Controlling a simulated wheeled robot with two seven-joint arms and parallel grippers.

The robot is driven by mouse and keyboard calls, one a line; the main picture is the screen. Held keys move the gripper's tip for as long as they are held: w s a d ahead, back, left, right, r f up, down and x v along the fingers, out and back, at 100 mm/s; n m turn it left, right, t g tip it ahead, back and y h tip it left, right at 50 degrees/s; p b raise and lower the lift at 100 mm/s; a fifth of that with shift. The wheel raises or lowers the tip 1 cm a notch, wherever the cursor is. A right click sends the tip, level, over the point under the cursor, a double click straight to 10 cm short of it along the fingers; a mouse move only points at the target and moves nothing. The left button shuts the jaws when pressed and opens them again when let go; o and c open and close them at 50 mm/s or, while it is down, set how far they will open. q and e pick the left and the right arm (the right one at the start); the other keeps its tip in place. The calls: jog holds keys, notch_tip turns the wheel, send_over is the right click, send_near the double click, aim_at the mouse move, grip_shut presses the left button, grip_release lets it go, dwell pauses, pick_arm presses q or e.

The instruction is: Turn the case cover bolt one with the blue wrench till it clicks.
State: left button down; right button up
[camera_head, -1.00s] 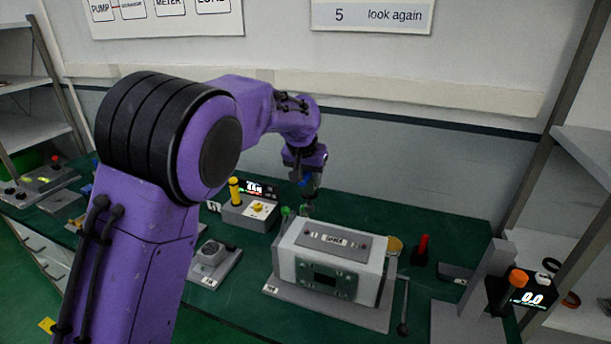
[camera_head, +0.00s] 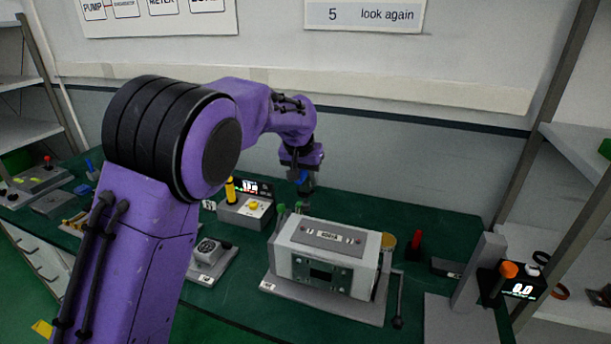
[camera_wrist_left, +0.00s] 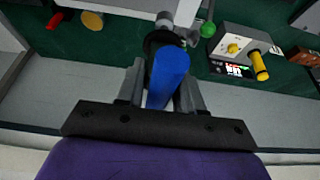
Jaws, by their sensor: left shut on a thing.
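The blue wrench (camera_wrist_left: 168,78) is upright between the two fingers of my left gripper (camera_wrist_left: 162,85) in the left wrist view. Its dark lower end is at a grey cylindrical part (camera_wrist_left: 165,20) beside the case; I cannot tell whether they touch. In the head view my left gripper (camera_head: 304,182) is behind the back left of the light grey case (camera_head: 328,232), with a bit of blue showing. The case cover (camera_head: 327,236) carries a label plate. The bolt itself cannot be made out. My right gripper is not in view.
A meter box with a yellow handle (camera_head: 231,190) stands left of the case. A red-handled tool (camera_head: 415,243) and an upright grey stand (camera_head: 478,270) are at the right.

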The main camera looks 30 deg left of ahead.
aim_at(302, 194)
pick_arm(q)
jog(key=shift+r, duration=0.1)
jog(key=shift+s, duration=0.2)
jog(key=shift+s+r, duration=0.4)
jog(key=shift+s, duration=0.25)
jog(key=shift+f, duration=0.1)
jog(key=shift+f+b, duration=1.2)
jog(key=shift+f, duration=1.7)
